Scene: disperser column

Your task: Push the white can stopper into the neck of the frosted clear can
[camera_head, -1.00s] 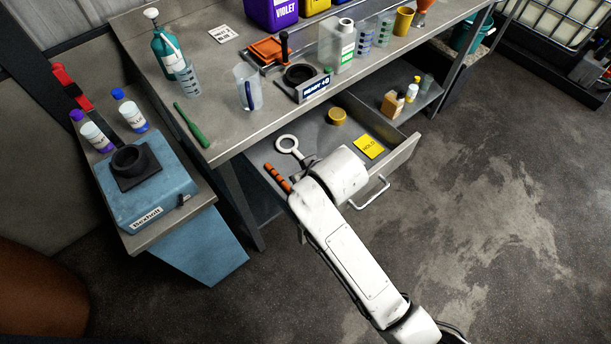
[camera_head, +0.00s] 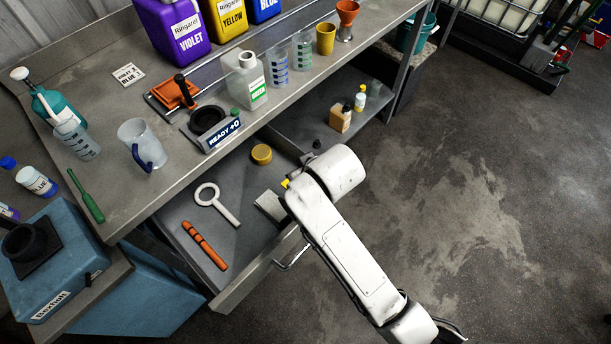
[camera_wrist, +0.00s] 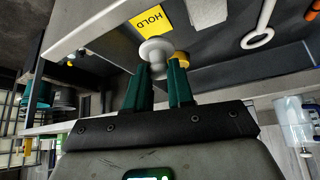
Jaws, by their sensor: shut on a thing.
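The frosted clear can (camera_head: 245,84) with a green label stands upright on the bench in the head view, its neck at the top. The white can stopper (camera_wrist: 155,50) shows in the wrist view at the tips of my gripper (camera_wrist: 161,66). My gripper's two green fingers are shut on it, above the open drawer area. In the head view, my white arm hides the gripper and the stopper. The can is not clearly seen in the wrist view.
The open drawer (camera_head: 235,285) holds a white ring-ended tool (camera_head: 217,204), an orange-brown bar (camera_head: 205,246) and a yellow lid (camera_head: 261,154). A dispensing stand (camera_head: 208,121), a clear jug (camera_head: 142,145) and measuring cups (camera_head: 278,68) crowd the bench around the can.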

